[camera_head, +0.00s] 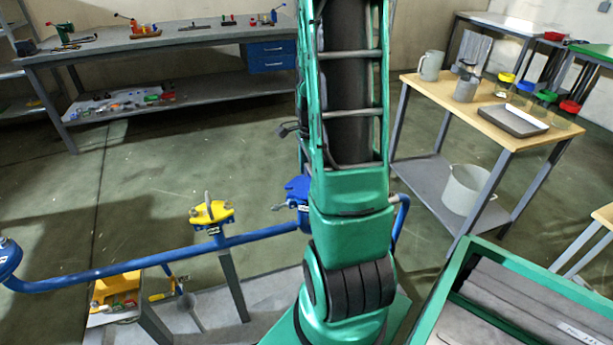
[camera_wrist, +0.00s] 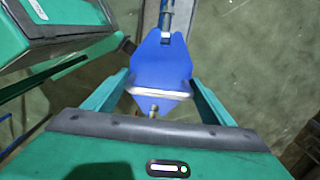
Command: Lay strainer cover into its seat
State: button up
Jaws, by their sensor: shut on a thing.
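A blue plate with angled corners (camera_wrist: 160,60), which looks like the strainer cover, lies between the fingers of my gripper (camera_wrist: 159,80) in the wrist view. A pale bar crosses its near edge, with a small metal stud below. The two green fingers are at its left and right sides, shut on it. A pipe shows beyond its far end; I cannot tell whether plate and seat touch. In the head view a blue flanged part (camera_head: 297,189) on the blue pipe (camera_head: 150,262) is half hidden by my arm. My gripper is hidden there.
A yellow-topped fitting (camera_head: 212,213) stands on the pipe to the left. A wooden-topped table (camera_head: 480,100) holds jugs and a tray at right. A green-edged crate (camera_head: 520,300) is at lower right. A workbench (camera_head: 160,42) stands behind, with open floor between.

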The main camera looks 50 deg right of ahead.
jog(key=shift+f, duration=0.75)
jog(key=o, duration=2)
notch_tip(320, 180, up, 11)
jog(key=shift+f, duration=0.1)
jog(key=s+a+r+n, duration=0.1)
jog(key=s+a+n, duration=0.3)
jog(key=a+n, duration=0.1)
jog(key=s+a+r+n, duration=0.2)
jog(key=s+a+n, duration=0.3)
jog(key=a+n, duration=0.1)
jog(key=s+a+r+n, duration=0.2)
jog(key=s+a+n, duration=0.2)
jog(key=n, duration=0.3)
jog(key=shift+s+a+r, duration=0.1)
jog(key=shift+s+a, duration=0.1)
jog(key=shift+a, duration=0.25)
jog(key=shift+s+a, duration=0.15)
jog(key=shift+a, duration=0.3)
